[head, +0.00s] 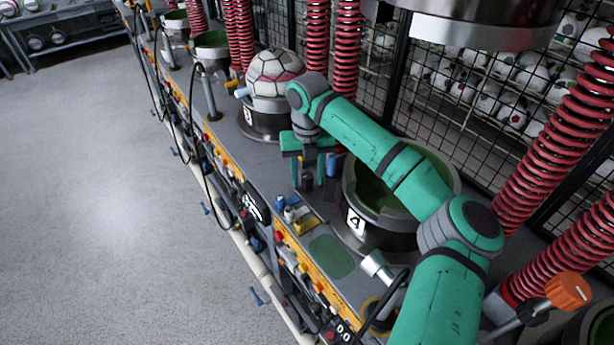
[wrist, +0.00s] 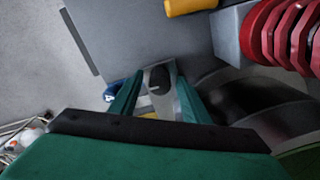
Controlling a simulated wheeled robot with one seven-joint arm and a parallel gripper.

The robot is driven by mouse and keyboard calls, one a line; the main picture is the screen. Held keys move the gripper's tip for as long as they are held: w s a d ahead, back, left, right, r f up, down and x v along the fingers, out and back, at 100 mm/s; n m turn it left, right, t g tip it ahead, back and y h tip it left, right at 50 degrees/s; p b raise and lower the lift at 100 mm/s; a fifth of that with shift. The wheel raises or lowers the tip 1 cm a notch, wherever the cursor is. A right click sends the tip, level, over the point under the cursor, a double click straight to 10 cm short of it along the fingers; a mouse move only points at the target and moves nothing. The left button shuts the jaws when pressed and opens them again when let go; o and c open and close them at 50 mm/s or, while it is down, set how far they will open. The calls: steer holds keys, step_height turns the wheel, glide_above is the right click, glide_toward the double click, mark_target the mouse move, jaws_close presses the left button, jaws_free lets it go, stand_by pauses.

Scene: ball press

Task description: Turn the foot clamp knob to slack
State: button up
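A small dark knob (wrist: 160,78) with a pale pointer mark sits on a grey plate between my fingers in the wrist view. It also shows small and dark (head: 307,182) under my gripper in the head view. No label on it is readable, so I cannot confirm it is the foot clamp knob. My gripper (head: 308,177) points down beside the press cup marked 4 (head: 358,222). In the wrist view, my gripper's two green fingers (wrist: 158,85) stand apart, one on each side of the knob. Whether they touch it is unclear.
Cup 3 (head: 262,127) holds a white ball (head: 274,72). Red springs (head: 345,45) and a black mesh fence (head: 400,85) stand behind. An orange knob (head: 568,290) is at the right. Small bottles (head: 289,211) and a yellow control strip (head: 298,258) line the bench front. The floor at left is clear.

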steer(key=shift+w, duration=0.1)
steer(key=c, duration=0.9)
steer(key=shift+n, duration=0.4)
steer(key=n, duration=0.2)
steer(key=shift+d+r+n, duration=0.1)
steer(key=shift+n, duration=0.3)
steer(key=n, duration=0.5)
steer(key=shift+w, duration=0.1)
steer(key=n, duration=0.9)
steer(key=shift+n, duration=0.3)
steer(key=o, duration=1)
